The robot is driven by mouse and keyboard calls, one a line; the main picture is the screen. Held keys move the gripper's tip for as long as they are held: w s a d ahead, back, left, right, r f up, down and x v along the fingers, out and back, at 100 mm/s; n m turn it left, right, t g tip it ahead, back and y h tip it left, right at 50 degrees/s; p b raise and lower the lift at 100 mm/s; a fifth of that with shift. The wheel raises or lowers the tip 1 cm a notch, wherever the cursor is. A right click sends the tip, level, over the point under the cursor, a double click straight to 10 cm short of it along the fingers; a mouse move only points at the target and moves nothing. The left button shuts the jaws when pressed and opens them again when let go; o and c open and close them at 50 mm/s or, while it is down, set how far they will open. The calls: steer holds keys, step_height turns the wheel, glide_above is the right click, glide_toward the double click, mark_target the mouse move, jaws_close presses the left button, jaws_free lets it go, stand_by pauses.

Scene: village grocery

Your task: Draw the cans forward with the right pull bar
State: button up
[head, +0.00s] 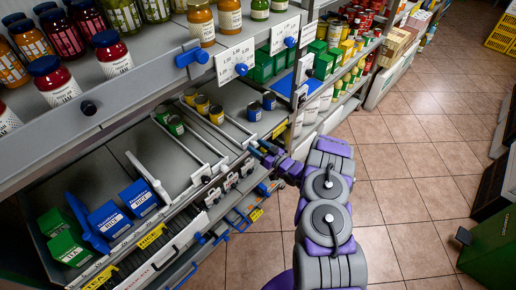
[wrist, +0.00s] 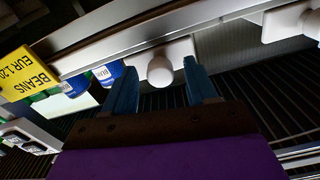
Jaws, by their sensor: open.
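My gripper (head: 262,152) is at the front edge of the can shelf, toward its right end. In the wrist view my gripper (wrist: 160,66) is open, its two blue fingers on either side of a white round knob (wrist: 160,71) on a white plate; contact is unclear. The knob seems to belong to the right pull bar, whose far part is hard to make out. Two blue cans (head: 254,112) stand at the right of the shelf and also show in the wrist view (wrist: 75,85). Yellow cans (head: 216,115) and green cans (head: 176,126) stand farther left.
A yellow beans label (wrist: 28,73) is beside the shelf edge in the wrist view. Blue and green boxes (head: 105,220) stand at the shelf's left. Jars (head: 55,80) line the shelf above, with price cards (head: 235,60) hanging over the cans.

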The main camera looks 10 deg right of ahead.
steer(key=shift+c, duration=0.4)
jaws_close()
